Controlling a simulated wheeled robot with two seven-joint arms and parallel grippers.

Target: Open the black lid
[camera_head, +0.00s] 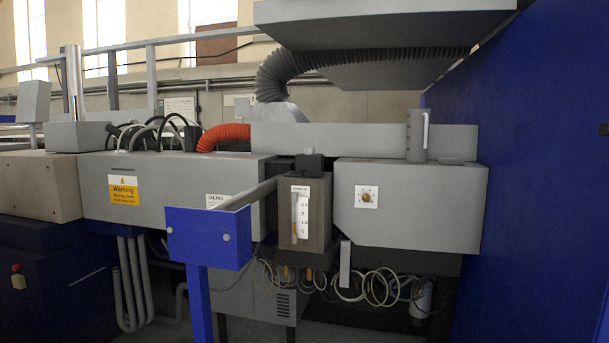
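A small black lid (309,163) sits on top of a dark grey box-shaped tank (305,220) near the middle of the head view. It looks closed, seated on the tank's top. The tank has a white level gauge (300,212) with a scale on its front. Neither of my grippers shows in this view.
A blue post with a box head (209,238) and a grey rail (248,194) stands left of the tank. Loose cables (375,287) hang below. A blue wall (540,180) closes the right.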

